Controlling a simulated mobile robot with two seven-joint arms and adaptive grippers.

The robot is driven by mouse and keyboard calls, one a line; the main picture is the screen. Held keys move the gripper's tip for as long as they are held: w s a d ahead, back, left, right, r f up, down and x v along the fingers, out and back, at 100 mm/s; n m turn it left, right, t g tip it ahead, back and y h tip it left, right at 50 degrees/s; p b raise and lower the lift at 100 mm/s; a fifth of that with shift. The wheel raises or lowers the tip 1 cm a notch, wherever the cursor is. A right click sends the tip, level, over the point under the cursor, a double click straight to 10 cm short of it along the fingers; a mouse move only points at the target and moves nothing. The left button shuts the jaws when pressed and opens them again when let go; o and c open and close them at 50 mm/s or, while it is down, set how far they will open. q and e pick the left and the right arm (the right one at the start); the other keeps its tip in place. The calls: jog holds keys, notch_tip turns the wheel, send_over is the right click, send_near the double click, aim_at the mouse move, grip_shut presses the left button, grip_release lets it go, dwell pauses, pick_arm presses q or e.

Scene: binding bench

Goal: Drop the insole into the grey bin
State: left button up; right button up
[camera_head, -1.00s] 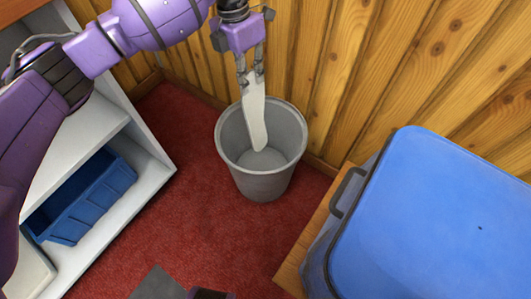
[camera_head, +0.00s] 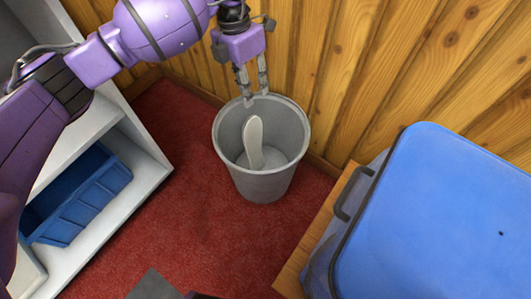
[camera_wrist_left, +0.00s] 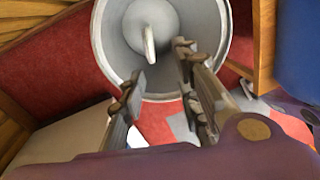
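The grey bin (camera_head: 262,184) stands on the red carpet by the wooden wall; it also shows in the left wrist view (camera_wrist_left: 101,38). The pale insole (camera_head: 254,142) is inside the bin, tilted on end, and shows edge-on in the left wrist view (camera_wrist_left: 149,44). My left gripper (camera_head: 256,100) is over the bin's far rim, pointing down, with its fingers apart and nothing between them. In the left wrist view the open fingers (camera_wrist_left: 160,62) frame the bin's rim, apart from the insole. My right gripper is not in view.
A white shelf (camera_head: 110,205) with a blue bin (camera_head: 80,195) is at the left. A large blue lidded container (camera_head: 440,220) stands on a wooden surface (camera_head: 318,240) at the right. Red carpet (camera_head: 190,210) is clear around the grey bin.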

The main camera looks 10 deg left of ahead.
pick_arm(q)
notch_tip(320, 180, up, 12)
jog(key=w+a, duration=0.1)
jog(key=shift+a, duration=0.35)
jog(key=shift+f, duration=0.1)
dwell(0.5)
